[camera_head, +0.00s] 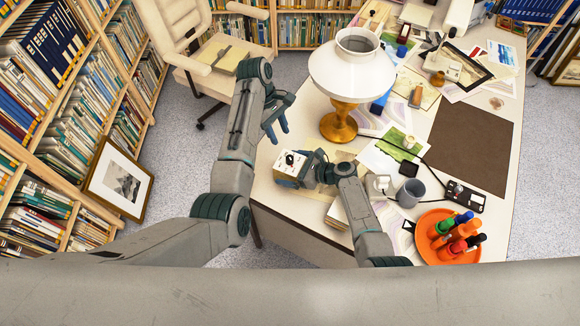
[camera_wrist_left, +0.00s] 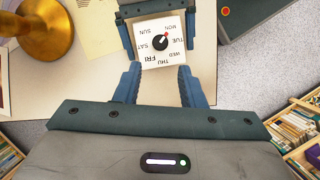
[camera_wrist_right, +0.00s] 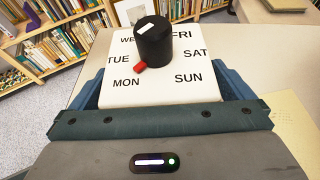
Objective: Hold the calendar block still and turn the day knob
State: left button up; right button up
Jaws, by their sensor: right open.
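The calendar block (camera_head: 288,171) is white with day names and sits at the table's near left edge. Its black day knob (camera_wrist_right: 154,42) has a red pointer on the MON and TUE side; the knob also shows in the left wrist view (camera_wrist_left: 160,43). My right gripper (camera_head: 297,168) is open, with its fingers on either side of the block; whether they touch it I cannot tell. My left gripper (camera_head: 278,133) is open and empty above and beyond the block, apart from it. In the left wrist view its fingers point toward the block.
A white lamp with a brass base (camera_head: 338,124) stands close beyond the block. A cream chair (camera_head: 205,62) stands behind my left arm. A framed print (camera_head: 119,180) leans at the left shelves.

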jog(key=shift+w+a+f, duration=0.1)
jog(key=shift+a, duration=0.15)
